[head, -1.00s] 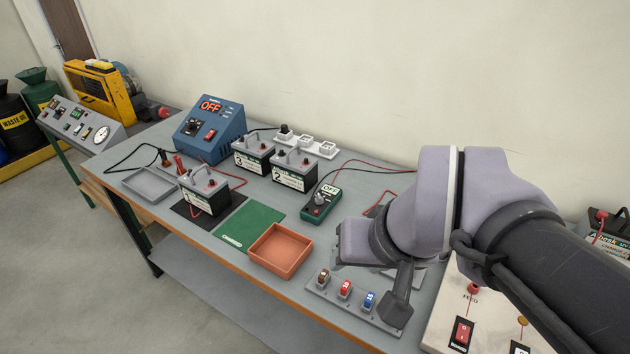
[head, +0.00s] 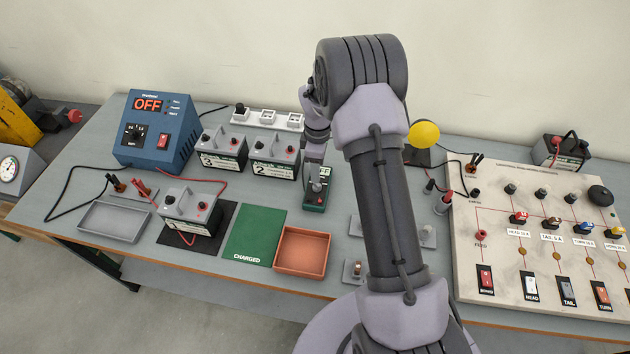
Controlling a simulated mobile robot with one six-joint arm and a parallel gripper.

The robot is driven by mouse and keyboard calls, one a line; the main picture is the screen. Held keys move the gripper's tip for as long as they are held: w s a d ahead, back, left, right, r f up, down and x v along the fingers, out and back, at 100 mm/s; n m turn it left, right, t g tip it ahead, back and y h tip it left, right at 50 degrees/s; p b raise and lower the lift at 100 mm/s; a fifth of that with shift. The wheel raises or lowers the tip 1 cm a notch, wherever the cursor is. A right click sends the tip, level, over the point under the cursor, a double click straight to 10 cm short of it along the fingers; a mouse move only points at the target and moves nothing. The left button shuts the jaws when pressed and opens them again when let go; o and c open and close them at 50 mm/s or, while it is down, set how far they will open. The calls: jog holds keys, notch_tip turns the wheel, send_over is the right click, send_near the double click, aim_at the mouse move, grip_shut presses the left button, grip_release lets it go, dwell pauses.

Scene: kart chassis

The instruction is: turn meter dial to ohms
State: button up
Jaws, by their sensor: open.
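The meter (head: 316,205) is a small dark green box with a pale face, lying on the grey bench right of the batteries. Its display is mostly covered by my gripper, and its reading cannot be made out. My gripper (head: 318,184) points down over the meter, with its tips at the dial. The gripper is open. The dial is largely hidden by the fingers, so its setting and whether the fingers touch it cannot be told.
Batteries (head: 274,160) and a white strip stand behind and left of the meter. An orange tray (head: 303,250) and green mat (head: 256,236) lie in front. A blue charger (head: 158,132) reads OFF. A switch panel (head: 500,270) is at right.

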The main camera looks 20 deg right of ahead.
aim_at(317, 186)
notch_tip(317, 186, down, 8)
jog(key=shift+r+b, duration=0.25)
jog(key=shift+b, duration=0.15)
grip_shut()
